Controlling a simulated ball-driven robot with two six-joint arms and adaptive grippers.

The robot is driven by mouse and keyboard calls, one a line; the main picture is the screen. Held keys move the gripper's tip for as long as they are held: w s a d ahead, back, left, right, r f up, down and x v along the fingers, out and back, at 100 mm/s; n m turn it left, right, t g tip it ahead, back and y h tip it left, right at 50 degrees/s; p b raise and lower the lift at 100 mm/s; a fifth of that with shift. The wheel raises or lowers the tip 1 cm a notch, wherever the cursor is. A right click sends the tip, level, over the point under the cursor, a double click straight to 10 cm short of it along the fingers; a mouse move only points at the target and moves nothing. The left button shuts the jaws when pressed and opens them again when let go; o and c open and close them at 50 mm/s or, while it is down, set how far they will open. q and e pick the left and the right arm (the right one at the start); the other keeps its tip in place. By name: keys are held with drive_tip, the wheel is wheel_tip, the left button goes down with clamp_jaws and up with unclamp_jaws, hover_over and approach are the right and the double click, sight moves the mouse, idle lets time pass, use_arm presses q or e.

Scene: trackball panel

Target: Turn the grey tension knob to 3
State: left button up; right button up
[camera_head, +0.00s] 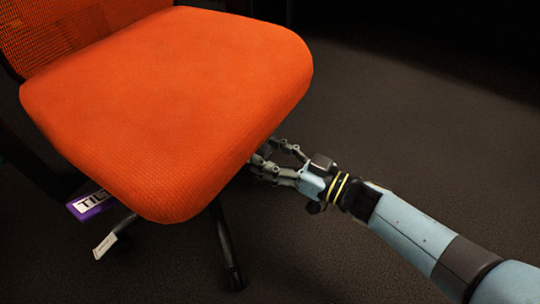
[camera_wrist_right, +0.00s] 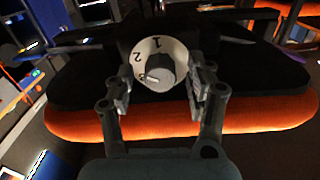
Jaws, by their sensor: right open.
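The grey tension knob (camera_wrist_right: 158,74) shows in the right wrist view, in front of a white dial ring (camera_wrist_right: 168,46). The ring carries a 1 at the top and a 2 at the upper left; a mark lower left is too small to read surely. A pale pointer mark on the knob faces the lower left. My right gripper (camera_wrist_right: 160,90) is open, with one finger on each side of the knob; I cannot tell whether they touch it. In the head view my right gripper (camera_head: 268,160) reaches under the seat's right edge, where the knob is hidden. My left gripper is out of view.
The orange chair seat (camera_head: 170,100) overhangs the gripper. A lever with a purple TILT tag (camera_head: 91,204) and another with a white tag (camera_head: 105,245) stick out at the seat's front left. A dark chair leg (camera_head: 226,250) stands below. The carpet (camera_head: 420,130) at right is clear.

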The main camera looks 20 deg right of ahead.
drive_tip(key=shift+w, duration=0.1)
clamp_jaws()
idle(0.3)
